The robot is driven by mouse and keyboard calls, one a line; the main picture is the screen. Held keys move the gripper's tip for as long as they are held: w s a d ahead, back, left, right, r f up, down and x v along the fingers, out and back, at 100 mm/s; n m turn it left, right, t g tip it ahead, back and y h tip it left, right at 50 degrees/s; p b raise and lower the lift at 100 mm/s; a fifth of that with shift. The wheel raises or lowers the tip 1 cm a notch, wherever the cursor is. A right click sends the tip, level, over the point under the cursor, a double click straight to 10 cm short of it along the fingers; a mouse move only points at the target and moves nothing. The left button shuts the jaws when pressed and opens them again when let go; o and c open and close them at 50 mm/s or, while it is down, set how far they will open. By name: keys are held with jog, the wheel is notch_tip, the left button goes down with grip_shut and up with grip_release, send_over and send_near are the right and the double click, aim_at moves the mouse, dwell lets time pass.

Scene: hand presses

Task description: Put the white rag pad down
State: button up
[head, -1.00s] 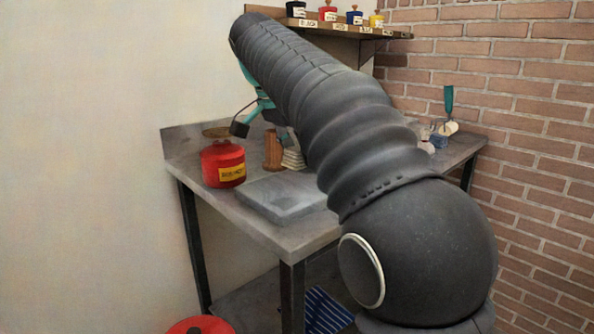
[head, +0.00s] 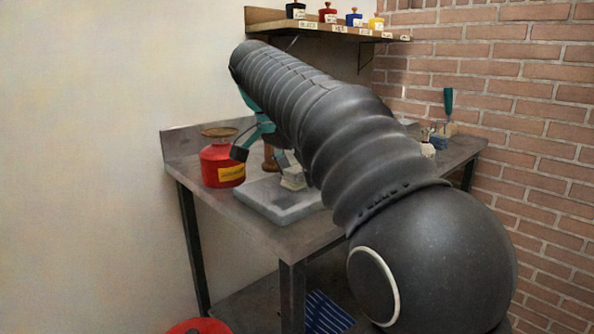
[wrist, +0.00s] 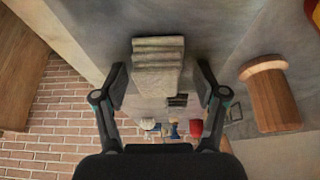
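The white rag pad (head: 292,178), a small layered off-white block, is at the grey slab (head: 262,207) on the bench, partly hidden by my arm in the head view. In the wrist view the pad (wrist: 158,66) sits between the two fingers of my gripper (wrist: 162,84), with a visible gap on either side. My gripper is open around it. In the head view the teal and black gripper (head: 266,155) is just above the slab. The pad appears to rest on the slab; its underside is hard to see.
A red can (head: 222,165) stands left of the slab, and a wooden cylinder (wrist: 270,95) stands close to my gripper. A shelf (head: 330,29) with small coloured containers is above. A teal-handled tool (head: 448,103) is at the bench's right end.

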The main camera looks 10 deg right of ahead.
jog(key=shift+r, duration=0.1)
jog(key=p+v, duration=0.2)
jog(key=v, duration=1)
jog(key=shift+p, duration=0.4)
